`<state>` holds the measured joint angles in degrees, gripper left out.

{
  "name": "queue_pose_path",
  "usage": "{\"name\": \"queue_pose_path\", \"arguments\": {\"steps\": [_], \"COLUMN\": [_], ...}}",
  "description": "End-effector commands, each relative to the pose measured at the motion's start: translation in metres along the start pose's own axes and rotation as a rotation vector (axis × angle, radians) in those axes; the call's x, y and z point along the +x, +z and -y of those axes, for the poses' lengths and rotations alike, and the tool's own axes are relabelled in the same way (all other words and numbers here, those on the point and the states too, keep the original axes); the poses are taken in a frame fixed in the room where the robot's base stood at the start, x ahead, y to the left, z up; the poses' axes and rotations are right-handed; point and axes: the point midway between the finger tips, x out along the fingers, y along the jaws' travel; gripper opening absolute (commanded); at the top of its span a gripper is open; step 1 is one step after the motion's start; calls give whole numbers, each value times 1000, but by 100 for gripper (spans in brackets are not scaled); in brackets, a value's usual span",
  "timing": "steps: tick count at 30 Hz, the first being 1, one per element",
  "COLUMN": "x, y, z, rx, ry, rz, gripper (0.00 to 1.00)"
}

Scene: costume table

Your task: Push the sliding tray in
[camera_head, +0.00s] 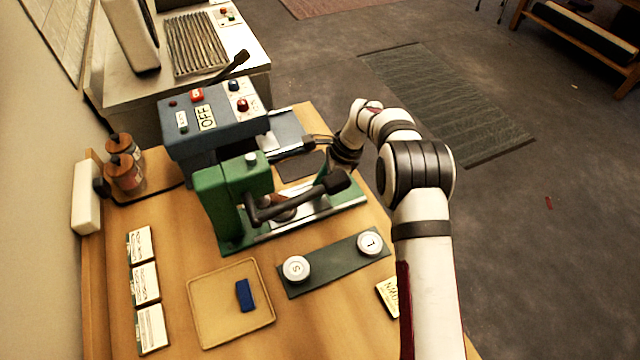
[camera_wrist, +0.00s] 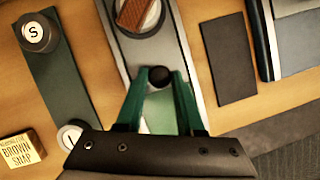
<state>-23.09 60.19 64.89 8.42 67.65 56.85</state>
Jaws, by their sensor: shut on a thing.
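The green press (camera_head: 232,193) stands mid-table in the head view, with a dark lever (camera_head: 290,200) over its metal slide base (camera_head: 318,208). In the wrist view the sliding tray (camera_wrist: 145,56) lies along that base and carries a round pale cup (camera_wrist: 154,20) with a brown ridged piece in it. A black knob (camera_wrist: 160,76) stands at the tray's near end. My gripper (camera_wrist: 158,88) has its green fingers on either side of the knob and is shut on it. In the head view the fingertips are hidden behind the lever's end.
A blue-grey control box (camera_head: 210,125) stands behind the press. A green strip with two round silver pieces (camera_head: 335,262) lies in front. A tan tray (camera_head: 230,325) with a blue block, several cards (camera_head: 143,285) and a yellow box (camera_wrist: 20,148) are nearby. A dark pad (camera_wrist: 220,60) lies beside the slide.

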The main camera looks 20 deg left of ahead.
Motion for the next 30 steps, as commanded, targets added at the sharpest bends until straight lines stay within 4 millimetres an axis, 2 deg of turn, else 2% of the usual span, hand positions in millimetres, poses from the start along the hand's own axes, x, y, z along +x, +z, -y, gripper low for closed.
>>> {"name": "queue_pose_path", "arguments": {"steps": [14, 22, 30], "x": [0, 14, 17], "y": [1, 34, 41], "z": [-1, -16, -19], "rx": [2, 0, 3], "ry": [4, 5, 7], "rz": [1, 0, 3], "gripper": [0, 0, 0]}}
